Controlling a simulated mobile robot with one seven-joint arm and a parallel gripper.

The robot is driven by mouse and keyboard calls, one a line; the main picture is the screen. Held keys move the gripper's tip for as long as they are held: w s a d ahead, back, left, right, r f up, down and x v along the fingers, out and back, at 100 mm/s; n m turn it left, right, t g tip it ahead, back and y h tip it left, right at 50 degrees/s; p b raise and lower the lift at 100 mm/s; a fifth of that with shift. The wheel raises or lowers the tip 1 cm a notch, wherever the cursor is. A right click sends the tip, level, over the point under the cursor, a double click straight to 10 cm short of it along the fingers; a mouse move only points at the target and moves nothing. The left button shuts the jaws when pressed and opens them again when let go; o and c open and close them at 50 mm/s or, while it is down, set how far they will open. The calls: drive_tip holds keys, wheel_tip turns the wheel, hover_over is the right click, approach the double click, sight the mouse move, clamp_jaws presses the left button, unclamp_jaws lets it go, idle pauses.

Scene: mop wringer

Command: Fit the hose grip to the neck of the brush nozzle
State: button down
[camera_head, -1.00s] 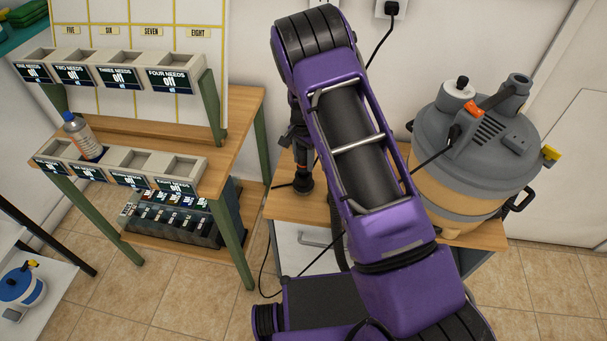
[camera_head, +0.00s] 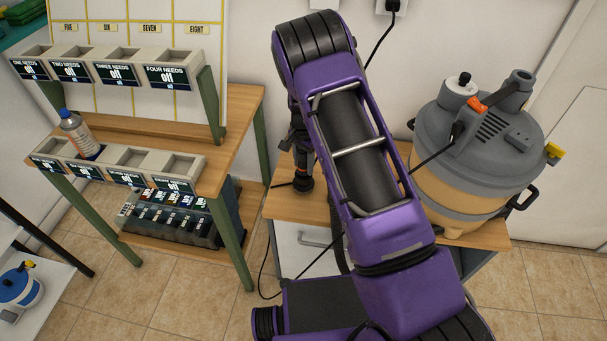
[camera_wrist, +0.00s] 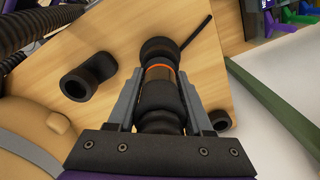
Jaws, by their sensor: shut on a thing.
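My gripper (camera_wrist: 163,108) is shut on a black cylindrical piece, apparently the hose grip (camera_wrist: 160,98), in the wrist view. An orange ring circles it beyond the fingertips. A wider round black part (camera_wrist: 160,50), perhaps the brush nozzle's neck, lies in line past the ring. I cannot tell whether the two are joined or only touching. In the head view my gripper (camera_head: 299,140) points down over the wooden top, and a black piece (camera_head: 303,184) stands below it. My purple arm hides much of this area.
A short black tube (camera_wrist: 90,75) lies on the wooden top (camera_wrist: 60,50). A smaller black ring-shaped piece (camera_wrist: 220,120) is right of my gripper. A grey-and-tan vacuum (camera_head: 475,150) stands at right. A shelf with bins (camera_head: 150,165) and a bottle (camera_head: 80,135) is at left.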

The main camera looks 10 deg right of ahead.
drive_tip(key=shift+f+b, duration=0.4)
drive_tip(key=shift+f, duration=0.2)
idle(0.5)
drive_tip(key=shift+c, duration=1.1)
unclamp_jaws()
wheel_tip(320, 180, up, 18)
drive_tip(key=p, duration=0.2)
drive_tip(key=shift+f, duration=0.25)
